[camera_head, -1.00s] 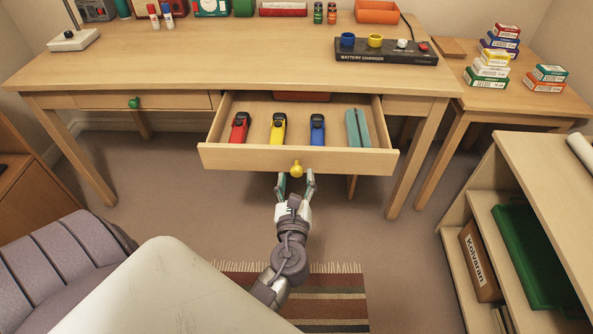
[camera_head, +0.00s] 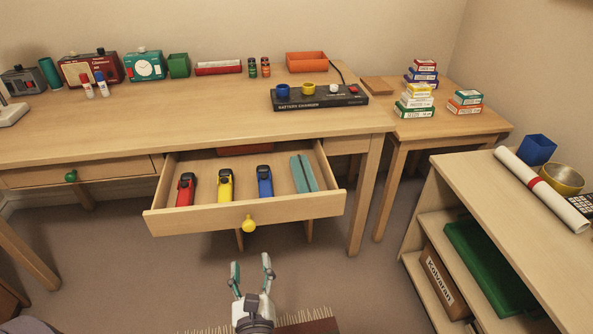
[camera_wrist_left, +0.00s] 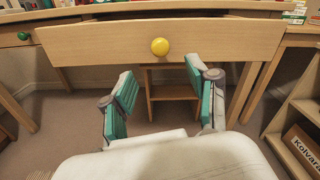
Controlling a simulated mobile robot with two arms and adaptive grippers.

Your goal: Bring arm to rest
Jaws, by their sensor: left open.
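My left gripper (camera_head: 251,274) is open and empty, below and in front of the open drawer (camera_head: 295,209). In the left wrist view its two teal-padded fingers (camera_wrist_left: 160,98) stand apart, with the yellow knob (camera_wrist_left: 160,46) beyond them and untouched. In the head view the yellow knob (camera_head: 249,224) is on the drawer front, above the fingertips. The drawer holds a red stapler-like item (camera_head: 186,189), a yellow one (camera_head: 225,185), a blue one (camera_head: 264,181) and a teal case (camera_head: 304,174). My right gripper is not in view.
The desk (camera_head: 190,115) carries a battery charger (camera_head: 318,97) and several small items. A shelf unit (camera_head: 500,215) stands at the right, with a rolled paper (camera_head: 540,189) on top. A side table (camera_head: 450,124) holds stacked boxes. Open floor (camera_head: 340,270) lies before the drawer.

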